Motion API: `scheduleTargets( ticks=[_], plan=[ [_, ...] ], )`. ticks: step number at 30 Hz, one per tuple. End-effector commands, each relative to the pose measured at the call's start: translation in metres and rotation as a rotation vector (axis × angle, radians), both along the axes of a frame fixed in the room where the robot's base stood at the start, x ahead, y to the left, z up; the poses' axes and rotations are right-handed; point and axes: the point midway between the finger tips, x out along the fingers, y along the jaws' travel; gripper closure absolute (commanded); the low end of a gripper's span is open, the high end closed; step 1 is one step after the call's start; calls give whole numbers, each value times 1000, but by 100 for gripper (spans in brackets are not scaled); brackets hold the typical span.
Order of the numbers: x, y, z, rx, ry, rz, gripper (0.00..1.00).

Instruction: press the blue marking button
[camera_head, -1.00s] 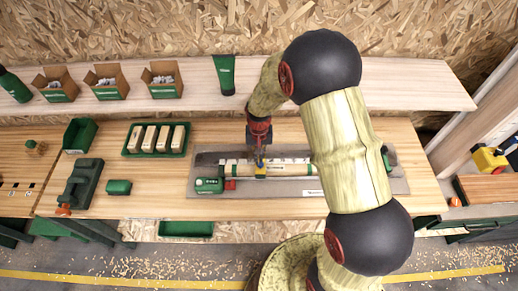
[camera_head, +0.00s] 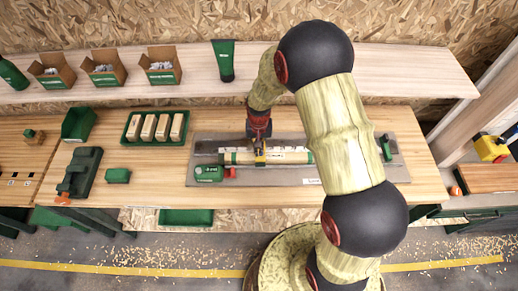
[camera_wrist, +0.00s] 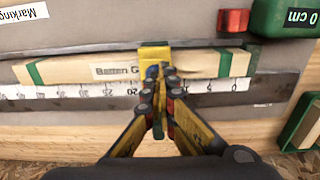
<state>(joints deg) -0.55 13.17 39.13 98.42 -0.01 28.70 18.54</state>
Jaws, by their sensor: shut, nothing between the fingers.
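A yellow marking slider (camera_head: 260,160) sits across a pale wooden batten (camera_head: 290,157) on the grey jig plate (camera_head: 200,147). In the wrist view the yellow slider (camera_wrist: 154,54) stands over the labelled batten (camera_wrist: 70,68), beside a white scale. A small blue part (camera_wrist: 152,72), seemingly the button, shows at its near side, mostly hidden by my fingertips. My gripper (camera_wrist: 160,71) is shut and empty, its tips at the blue part. I cannot tell whether they touch or press it. In the head view my gripper (camera_head: 259,146) is directly above the slider.
A green "0 cm" stop block (camera_head: 208,173) and a red block (camera_head: 230,173) are at the plate's left end. A green tray of wooden blocks (camera_head: 128,140) stands left of the plate. Several cardboard boxes (camera_head: 160,66) are on the back shelf. Bare bench lies in front.

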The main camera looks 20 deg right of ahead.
Motion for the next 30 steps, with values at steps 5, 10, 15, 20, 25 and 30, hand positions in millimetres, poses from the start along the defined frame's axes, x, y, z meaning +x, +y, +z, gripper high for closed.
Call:
scheduleTargets(
  ticks=[5,10,15,20,25,30],
  plan=[
    [-8,0,-7,0,18,0,100],
    [-7,-1,1,0,19,0,100],
    [1,-3,31,0,10,0,100],
    [6,-4,65,0,2,0,100],
    [7,-4,101,0,1,0,100],
    [6,-4,126,0,2,1,100]
  ],
)
